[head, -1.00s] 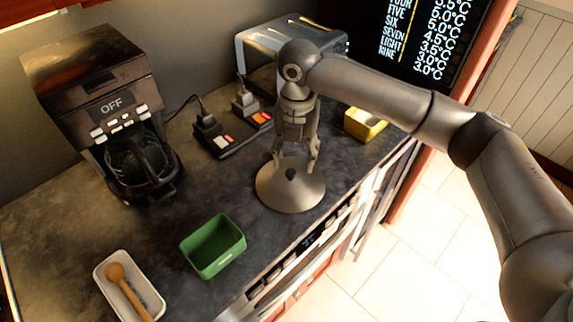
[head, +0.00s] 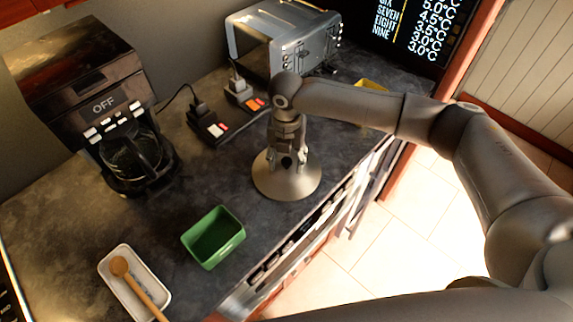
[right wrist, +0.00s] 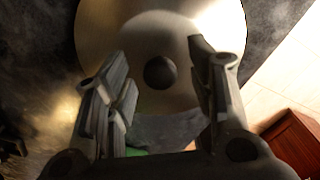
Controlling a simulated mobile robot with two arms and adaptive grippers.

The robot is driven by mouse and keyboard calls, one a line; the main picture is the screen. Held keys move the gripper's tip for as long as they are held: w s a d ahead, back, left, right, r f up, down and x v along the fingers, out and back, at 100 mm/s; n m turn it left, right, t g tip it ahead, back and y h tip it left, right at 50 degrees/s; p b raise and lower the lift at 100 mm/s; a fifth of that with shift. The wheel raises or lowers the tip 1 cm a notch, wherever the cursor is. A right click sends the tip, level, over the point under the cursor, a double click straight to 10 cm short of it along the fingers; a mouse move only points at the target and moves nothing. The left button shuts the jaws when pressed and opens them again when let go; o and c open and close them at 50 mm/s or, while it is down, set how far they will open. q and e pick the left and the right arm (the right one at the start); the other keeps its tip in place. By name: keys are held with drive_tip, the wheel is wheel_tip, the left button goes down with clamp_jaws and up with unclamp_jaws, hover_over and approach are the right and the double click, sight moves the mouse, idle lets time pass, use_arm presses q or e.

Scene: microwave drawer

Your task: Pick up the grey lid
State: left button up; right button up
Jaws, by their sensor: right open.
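The grey lid (head: 262,183) is a round, shallow metal cone with a dark knob, lying on the dark counter. In the right wrist view the lid (right wrist: 105,28) fills the top middle and its knob (right wrist: 160,72) lies between the fingers. My right gripper (head: 288,165) points down over the middle of the lid. In the right wrist view the right gripper (right wrist: 165,85) is open, one finger on each side of the knob, with gaps to it. I cannot tell how far down the fingertips reach beside the knob. My left gripper is not in view.
A green container (head: 213,237) and a white tray (head: 158,283) with a wooden spoon (head: 138,287) stand nearer on the counter. A coffee maker (head: 100,105) is at left. A power strip (head: 215,131) and a toaster (head: 290,40) are behind. A yellow object (head: 372,85) is partly hidden.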

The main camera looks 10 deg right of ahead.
drive_tip(key=shift+f, duration=0.5)
drive_tip(key=shift+c, duration=0.3)
clamp_jaws()
drive_tip(key=shift+r, duration=0.2)
